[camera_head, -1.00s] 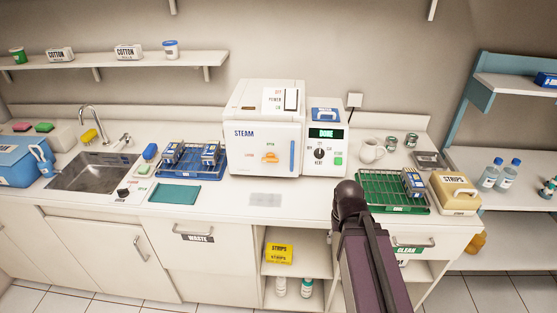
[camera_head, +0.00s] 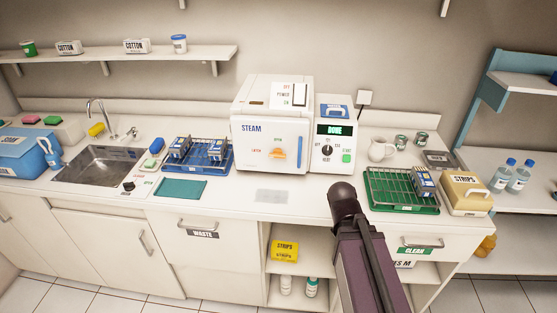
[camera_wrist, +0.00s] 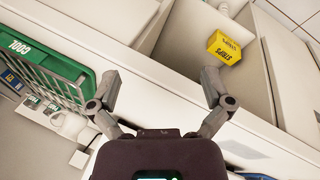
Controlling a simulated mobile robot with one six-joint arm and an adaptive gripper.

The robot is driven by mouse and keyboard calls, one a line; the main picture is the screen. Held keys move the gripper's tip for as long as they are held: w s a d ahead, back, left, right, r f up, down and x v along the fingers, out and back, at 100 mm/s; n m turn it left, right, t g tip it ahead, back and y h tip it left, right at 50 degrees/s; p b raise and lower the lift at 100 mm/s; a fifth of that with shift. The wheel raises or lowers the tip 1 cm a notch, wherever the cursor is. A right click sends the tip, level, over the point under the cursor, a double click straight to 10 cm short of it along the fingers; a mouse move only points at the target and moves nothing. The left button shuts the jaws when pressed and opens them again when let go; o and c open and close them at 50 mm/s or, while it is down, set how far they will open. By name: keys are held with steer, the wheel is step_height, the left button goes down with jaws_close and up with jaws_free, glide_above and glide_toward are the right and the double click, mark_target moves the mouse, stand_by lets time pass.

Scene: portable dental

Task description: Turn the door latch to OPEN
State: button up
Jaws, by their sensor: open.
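The door latch (camera_head: 278,154) is a small orange handle on the front of the white STEAM unit (camera_head: 250,165). A small label sits above it, seemingly OPEN, and another to its left. The latch looks roughly upright, towards the upper label, but it is too small to be sure. My gripper (camera_wrist: 160,82) is open and empty in the wrist view, its two fingers spread wide. The latch is out of the wrist view. In the head view my dark arm stands in front of the counter, right of the latch and apart from it; the fingers do not show there.
A blue handle (camera_head: 299,161) is right of the latch. A green rack (camera_head: 385,202) and a tan STRIPS box (camera_head: 466,193) stand on the counter's right. A blue tray (camera_head: 210,166) is left of the unit. The yellow box (camera_head: 285,251) sits below on a shelf.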

steer(key=w+a+r+n+t+h+b, duration=0.1)
steer(key=w+a+n+t, duration=0.1)
steer(key=n, duration=0.2)
steer(key=w+a+r+n+t+h+b, duration=0.1)
steer(key=w+a+n+t+b, duration=0.1)
steer(key=n, duration=0.3)
steer(key=w+a+r+n+t+h+b, duration=0.1)
steer(key=w+a+r+n+t, duration=0.1)
steer(key=w+a+n+t, duration=0.1)
steer(key=shift+w+a+n+t, duration=0.3)
steer(key=shift+w+n+t, duration=0.4)
steer(key=shift+n, duration=0.4)
steer(key=w+a+r+n+t+y+b, duration=0.1)
steer(key=a+r+n+t+y+b, duration=0.2)
steer(key=a+n, duration=0.55)
steer(key=n+t+y, duration=0.3)
steer(key=n+t, duration=0.1)
steer(key=n, duration=0.4)
glide_toward(277, 157)
steer(key=s, duration=0.3)
steer(key=shift+a+b, duration=0.25)
steer(key=shift+b, duration=0.2)
steer(key=shift+w, duration=0.1)
steer(key=shift+w+d, duration=0.15)
steer(key=shift+w, duration=3.25)
steer(key=shift+w+d, duration=0.15)
steer(key=shift+w, duration=3.25)
